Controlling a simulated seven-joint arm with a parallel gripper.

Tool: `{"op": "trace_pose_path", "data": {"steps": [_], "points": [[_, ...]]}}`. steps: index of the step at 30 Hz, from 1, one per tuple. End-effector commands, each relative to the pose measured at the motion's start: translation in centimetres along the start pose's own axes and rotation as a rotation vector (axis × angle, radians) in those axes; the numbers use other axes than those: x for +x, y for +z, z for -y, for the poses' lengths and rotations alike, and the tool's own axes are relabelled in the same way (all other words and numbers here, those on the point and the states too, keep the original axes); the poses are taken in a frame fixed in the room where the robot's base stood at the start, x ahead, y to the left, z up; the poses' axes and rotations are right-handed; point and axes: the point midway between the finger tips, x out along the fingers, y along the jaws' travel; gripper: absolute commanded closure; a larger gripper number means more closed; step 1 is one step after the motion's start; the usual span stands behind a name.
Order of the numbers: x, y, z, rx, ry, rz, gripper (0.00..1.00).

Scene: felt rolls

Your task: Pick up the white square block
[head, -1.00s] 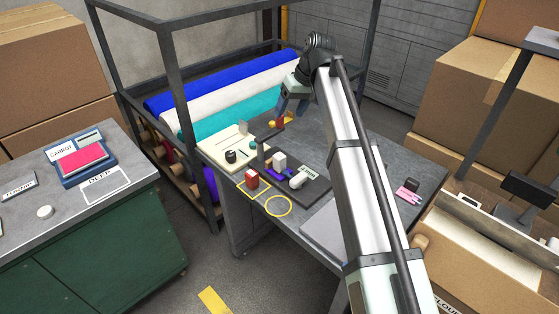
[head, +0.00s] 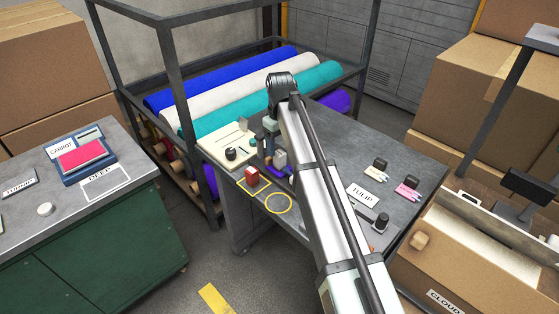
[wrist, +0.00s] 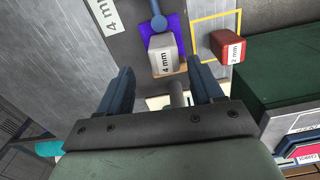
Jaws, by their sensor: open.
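The white square block (head: 280,158) stands on a purple patch (wrist: 176,27) on the workbench, looking greyish in the head view. In the wrist view the block (wrist: 163,58) carries a "4 mm" label and sits ahead of the fingers, between their lines. My gripper (wrist: 162,80) is open and empty, with one dark blue finger on each side. The block looks apart from both fingers. In the head view my gripper (head: 268,140) is beside the block, and my arm hides part of the bench.
A red "2 mm" block (head: 252,174) stands in a yellow square outline beside the white block. An empty yellow circle (head: 279,204) is nearby. A cream board (head: 222,147) holds a dark knob (head: 231,154). A TULIP card (head: 362,195) and dark weights lie right of my arm.

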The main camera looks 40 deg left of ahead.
Motion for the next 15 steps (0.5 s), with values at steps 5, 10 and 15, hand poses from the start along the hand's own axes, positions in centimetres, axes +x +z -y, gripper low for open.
{"op": "trace_pose_path", "data": {"steps": [5, 10, 15], "points": [[1.1, 0.0, 0.1, 0.0, -0.001, 0.0, 0.34], [2.2, 0.1, 0.3, 0.0, -0.001, 0.0, 0.34], [4.5, 0.1, 0.7, 0.0, -0.001, 0.001, 0.34]]}}
